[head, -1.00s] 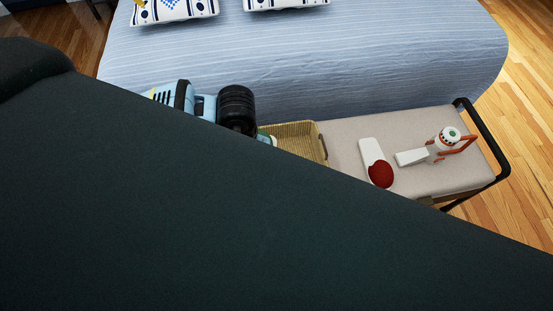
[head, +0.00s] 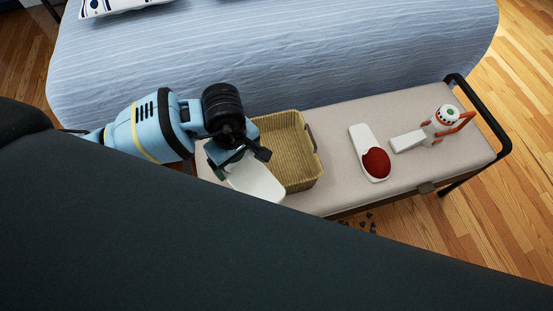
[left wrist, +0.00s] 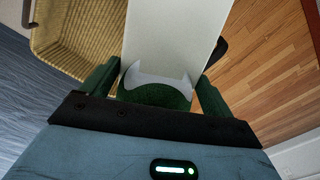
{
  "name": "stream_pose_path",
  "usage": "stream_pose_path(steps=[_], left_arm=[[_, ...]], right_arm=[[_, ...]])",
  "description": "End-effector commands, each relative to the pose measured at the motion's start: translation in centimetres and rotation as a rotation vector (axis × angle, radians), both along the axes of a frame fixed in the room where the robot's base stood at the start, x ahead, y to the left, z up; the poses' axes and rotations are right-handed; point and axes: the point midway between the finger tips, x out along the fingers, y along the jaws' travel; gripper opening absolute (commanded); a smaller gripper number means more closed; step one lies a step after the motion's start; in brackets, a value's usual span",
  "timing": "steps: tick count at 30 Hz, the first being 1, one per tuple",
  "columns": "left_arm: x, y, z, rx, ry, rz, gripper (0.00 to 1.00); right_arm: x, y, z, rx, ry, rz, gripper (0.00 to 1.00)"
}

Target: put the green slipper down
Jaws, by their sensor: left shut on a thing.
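The green slipper has a pale flat sole (head: 260,182) and a green upper, which shows best in the left wrist view (left wrist: 155,95). My left gripper (head: 240,153) is shut on it at the green end. The sole extends away from the fingers, over the bench's left part and beside the basket. I cannot tell whether the slipper touches the bench. My right gripper is not in view.
A beige bench (head: 335,190) stands beside the bed (head: 280,50). On it are a woven basket (head: 312,165), a red-and-white slipper (head: 365,140) and a white-and-orange object (head: 440,124). Bare cushion lies between basket and red slipper. Black rails edge the right end.

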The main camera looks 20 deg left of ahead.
Motion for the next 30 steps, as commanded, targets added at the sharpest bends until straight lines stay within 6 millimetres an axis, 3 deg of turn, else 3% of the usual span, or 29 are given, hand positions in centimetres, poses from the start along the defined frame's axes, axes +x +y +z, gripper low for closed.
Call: stream_pose_path(steps=[1,10,21,30], left_arm=[[0.7,-0.3,-1.4,-0.001,0.006,0.1,0.62],[5.1,-1.5,-3.4,-0.001,0.004,0.726,0.62],[10.2,-3.0,-4.1,-0.001,0.002,1.478,0.62],[12.4,-3.7,-3.8,0.001,0.001,1.846,0.62]], right_arm=[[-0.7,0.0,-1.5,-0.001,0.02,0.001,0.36],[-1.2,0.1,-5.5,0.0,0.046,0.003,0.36],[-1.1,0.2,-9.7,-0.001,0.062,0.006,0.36],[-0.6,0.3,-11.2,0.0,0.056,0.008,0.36]])
